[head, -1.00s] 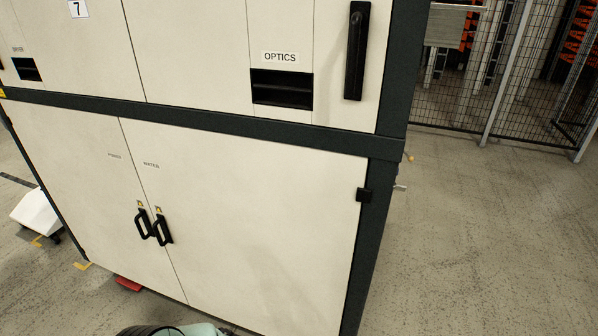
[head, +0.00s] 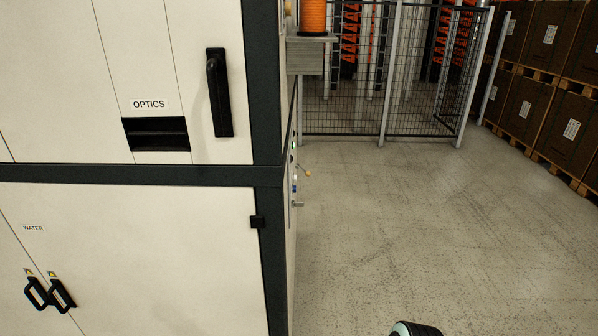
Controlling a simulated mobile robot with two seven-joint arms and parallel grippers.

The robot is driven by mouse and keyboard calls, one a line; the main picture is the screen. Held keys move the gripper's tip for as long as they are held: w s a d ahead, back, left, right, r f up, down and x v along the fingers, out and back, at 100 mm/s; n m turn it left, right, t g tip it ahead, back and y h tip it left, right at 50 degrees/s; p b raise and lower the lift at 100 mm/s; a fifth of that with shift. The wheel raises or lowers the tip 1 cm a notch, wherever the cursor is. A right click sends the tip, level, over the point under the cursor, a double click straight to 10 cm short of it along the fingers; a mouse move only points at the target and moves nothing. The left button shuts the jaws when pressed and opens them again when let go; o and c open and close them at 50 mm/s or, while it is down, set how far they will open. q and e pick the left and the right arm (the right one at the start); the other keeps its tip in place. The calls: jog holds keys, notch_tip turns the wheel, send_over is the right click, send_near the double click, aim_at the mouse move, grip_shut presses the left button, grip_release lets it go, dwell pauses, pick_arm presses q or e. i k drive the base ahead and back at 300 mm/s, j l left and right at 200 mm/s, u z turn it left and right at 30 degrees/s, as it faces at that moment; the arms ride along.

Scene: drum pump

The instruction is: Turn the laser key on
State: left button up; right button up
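A large cream and dark-grey cabinet (head: 150,240) fills the left half of the head view. On its right side face, seen almost edge-on, small fittings show: a green light (head: 293,145), a small knob with a yellowish end (head: 308,173) and a metal piece sticking out (head: 298,205). I cannot tell which of these, if any, is the laser key. Neither of my grippers is in view.
Open concrete floor (head: 400,230) lies right of the cabinet. A black mesh fence (head: 350,100) stands behind it, and stacked brown boxes (head: 545,110) on pallets line the far right. An orange spool (head: 313,17) sits by the cabinet's corner.

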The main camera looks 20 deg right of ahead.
aim_at(294, 204)
jog(key=k+l+z, duration=0.1)
jog(key=l, duration=0.35)
jog(key=k+l, duration=0.1)
jog(key=l, duration=0.4)
jog(key=i+l+u, duration=0.2)
jog(key=u, duration=0.3)
jog(key=i+l+u, duration=0.15)
jog(key=u, duration=0.35)
jog(key=i+l+u, duration=0.1)
jog(key=l, duration=0.3)
jog(key=i+l+u, duration=0.1)
jog(key=l, duration=0.25)
jog(key=i+l+u, duration=0.1)
jog(key=l, duration=0.3)
